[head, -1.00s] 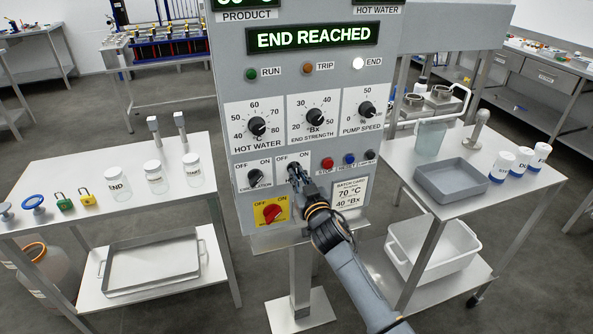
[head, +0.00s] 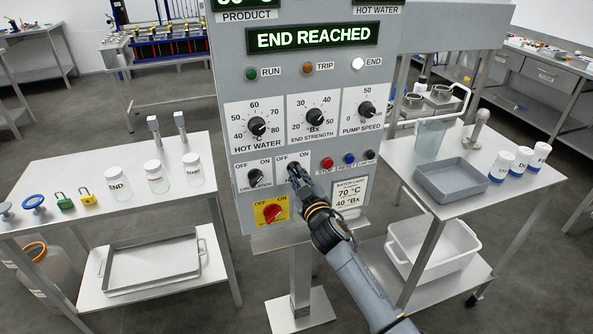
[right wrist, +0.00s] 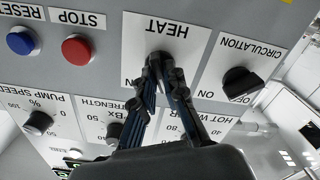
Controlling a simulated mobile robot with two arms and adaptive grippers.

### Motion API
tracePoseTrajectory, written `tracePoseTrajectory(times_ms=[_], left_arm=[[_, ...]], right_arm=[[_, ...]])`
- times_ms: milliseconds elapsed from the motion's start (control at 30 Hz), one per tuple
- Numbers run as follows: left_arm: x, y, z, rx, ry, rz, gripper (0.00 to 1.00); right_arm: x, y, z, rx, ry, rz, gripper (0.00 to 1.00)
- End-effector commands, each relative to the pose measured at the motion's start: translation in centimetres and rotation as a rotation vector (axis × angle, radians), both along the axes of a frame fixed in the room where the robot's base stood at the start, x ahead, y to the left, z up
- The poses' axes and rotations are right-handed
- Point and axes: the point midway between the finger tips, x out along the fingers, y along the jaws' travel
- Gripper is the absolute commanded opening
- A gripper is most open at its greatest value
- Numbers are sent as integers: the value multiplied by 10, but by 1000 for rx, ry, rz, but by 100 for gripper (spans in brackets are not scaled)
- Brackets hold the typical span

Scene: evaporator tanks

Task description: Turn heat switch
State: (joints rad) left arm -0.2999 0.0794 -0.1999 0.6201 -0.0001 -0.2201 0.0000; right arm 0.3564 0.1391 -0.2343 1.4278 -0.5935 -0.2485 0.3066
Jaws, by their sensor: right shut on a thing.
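The heat switch is a black knob on a white OFF/ON plate (head: 283,162) on the grey control panel. In the right wrist view its plate (right wrist: 190,38) reads HEAT, upside down. My right gripper (head: 293,170) is at the knob, and its fingers (right wrist: 160,66) are shut on the heat switch knob (right wrist: 158,56). The fingers hide much of the knob, so its exact setting is hard to read. My left gripper is not in view.
The circulation knob (head: 255,176) is left of the heat switch. The yellow plate with a red knob (head: 271,211) is below. Red stop (head: 327,163) and blue reset (head: 349,158) buttons are at right. Side tables with jars (head: 157,177) and a grey tray (head: 455,183) flank the panel.

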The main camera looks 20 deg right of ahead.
Motion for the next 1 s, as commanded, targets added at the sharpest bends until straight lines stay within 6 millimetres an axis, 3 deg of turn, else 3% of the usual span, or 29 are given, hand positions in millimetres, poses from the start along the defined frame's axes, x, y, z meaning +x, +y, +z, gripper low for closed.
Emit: tracePoseTrajectory(times_ms=[300, 533, 633, 833, 867, 900, 967, 1000], left_arm=[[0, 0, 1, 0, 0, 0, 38], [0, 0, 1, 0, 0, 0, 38], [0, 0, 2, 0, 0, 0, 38], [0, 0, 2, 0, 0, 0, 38], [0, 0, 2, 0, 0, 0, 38], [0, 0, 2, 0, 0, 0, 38], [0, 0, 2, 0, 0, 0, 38], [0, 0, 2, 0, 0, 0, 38]], right_arm=[[0, -1, -3, -176, -1, -1, 0], [0, -1, -3, -191, 0, -1, 0], [0, 0, -3, -300, -4, 0, 0], [-1, 0, -3, -286, -4, 0, 0], [-1, 0, -3, -285, -4, 0, 17], [-1, 0, -3, -285, -4, 0, 25], [-1, 0, -3, -285, -5, 1, 38], [0, 0, -2, -285, -6, 0, 38]])
